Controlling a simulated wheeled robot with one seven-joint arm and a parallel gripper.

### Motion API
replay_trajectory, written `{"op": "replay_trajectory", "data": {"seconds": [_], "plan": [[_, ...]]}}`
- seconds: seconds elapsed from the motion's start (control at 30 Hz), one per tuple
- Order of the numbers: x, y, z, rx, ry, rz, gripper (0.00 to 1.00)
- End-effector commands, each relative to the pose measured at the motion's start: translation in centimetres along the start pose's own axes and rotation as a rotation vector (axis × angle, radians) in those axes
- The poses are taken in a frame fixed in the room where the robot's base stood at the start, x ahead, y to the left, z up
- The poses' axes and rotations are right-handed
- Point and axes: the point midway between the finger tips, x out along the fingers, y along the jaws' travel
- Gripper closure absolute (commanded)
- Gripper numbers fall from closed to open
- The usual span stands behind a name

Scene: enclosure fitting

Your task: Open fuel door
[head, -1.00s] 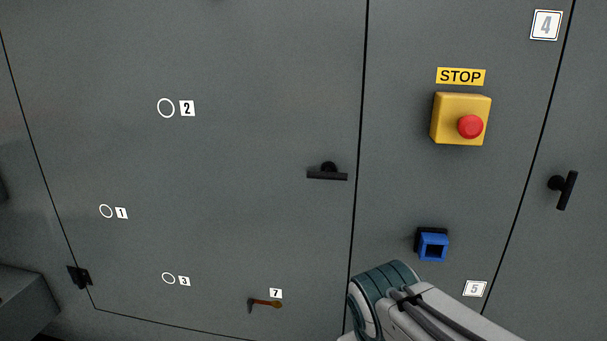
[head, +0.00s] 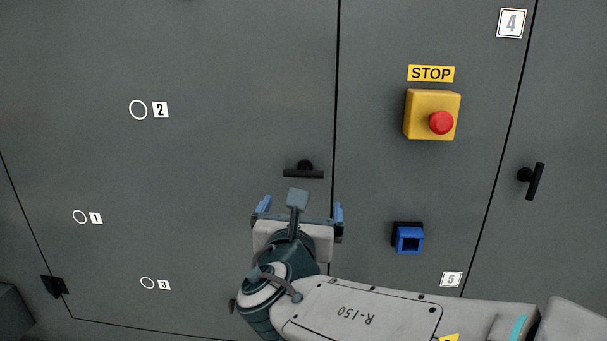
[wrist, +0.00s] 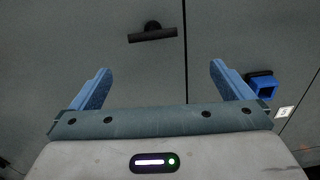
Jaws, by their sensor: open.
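The large grey door (head: 200,190) fills the left and middle of the head view and is closed. Its black T-shaped handle (head: 303,172) sits near its right edge with the bar level. In the wrist view the handle (wrist: 153,34) is above and ahead of the fingers, left of the door seam. My gripper (head: 298,212) is open and empty, just below the handle in the head view. In the wrist view my gripper (wrist: 160,82) has its two blue fingers wide apart, and nothing is between them. It appears apart from the handle.
A yellow box with a red stop button (head: 441,123) and a blue socket (head: 409,239) stick out from the panel on the right. Another black handle (head: 532,180), turned nearly upright, is farther right. A black hinge (head: 54,286) is at lower left.

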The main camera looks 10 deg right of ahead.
Motion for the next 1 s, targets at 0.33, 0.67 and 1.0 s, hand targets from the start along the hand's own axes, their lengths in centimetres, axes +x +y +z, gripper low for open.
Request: {"op": "replay_trajectory", "data": {"seconds": [0.33,0.67,1.0], "plan": [[2.9,0.9,0.6,-0.051,-0.026,0.028,0.00],[8.9,1.1,0.8,-0.050,-0.026,0.027,0.00],[13.0,1.2,1.0,-0.047,-0.027,0.028,0.00]]}}
